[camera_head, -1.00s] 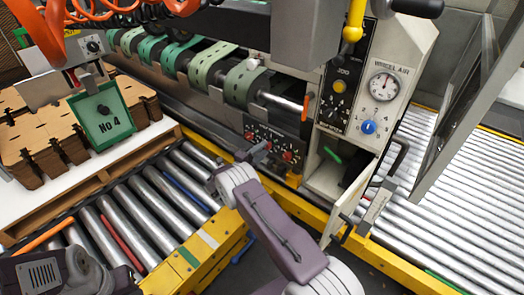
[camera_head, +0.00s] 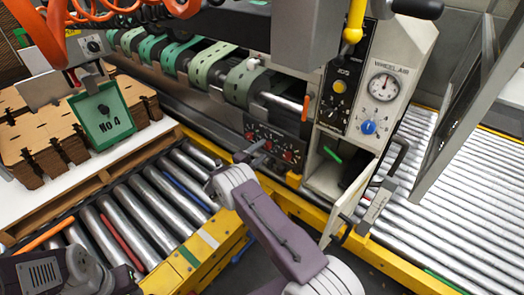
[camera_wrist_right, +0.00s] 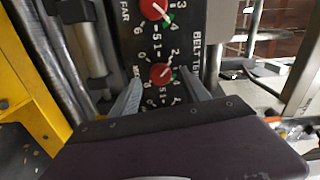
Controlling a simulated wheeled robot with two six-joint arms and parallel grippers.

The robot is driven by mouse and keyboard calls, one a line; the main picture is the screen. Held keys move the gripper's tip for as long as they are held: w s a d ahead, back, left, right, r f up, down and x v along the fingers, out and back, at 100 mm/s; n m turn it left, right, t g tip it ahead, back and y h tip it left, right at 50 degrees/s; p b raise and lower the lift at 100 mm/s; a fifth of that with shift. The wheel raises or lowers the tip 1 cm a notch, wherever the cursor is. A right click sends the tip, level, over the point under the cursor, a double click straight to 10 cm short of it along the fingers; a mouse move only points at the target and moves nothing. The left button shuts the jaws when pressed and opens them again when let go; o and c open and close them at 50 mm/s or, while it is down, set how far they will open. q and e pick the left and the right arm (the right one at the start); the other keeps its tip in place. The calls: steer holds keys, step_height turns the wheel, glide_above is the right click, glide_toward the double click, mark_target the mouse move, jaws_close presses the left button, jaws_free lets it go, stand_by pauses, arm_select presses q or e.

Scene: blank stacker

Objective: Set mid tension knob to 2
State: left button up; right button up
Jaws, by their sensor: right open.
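The dark control panel (camera_head: 268,133) with a row of red knobs is on the front of the machine. Another red knob (camera_wrist_right: 153,8), beside the word FAR, is cut by the top edge. My right gripper (camera_head: 254,151) is at the panel's left part in the head view. I cannot tell whether the fingers touch the knob. My left gripper is not visible.
An upper panel with a gauge (camera_head: 384,87) and blue knob (camera_head: 368,127) stands to the right. An open cabinet door (camera_head: 347,203) is below it. Rollers (camera_head: 128,216) and a yellow rail (camera_head: 210,252) lie in front.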

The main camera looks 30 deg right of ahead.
steer(key=p+v, duration=0.1)
steer(key=v, duration=0.7)
steer(key=shift+p, duration=0.4)
steer(key=shift+s, duration=0.1)
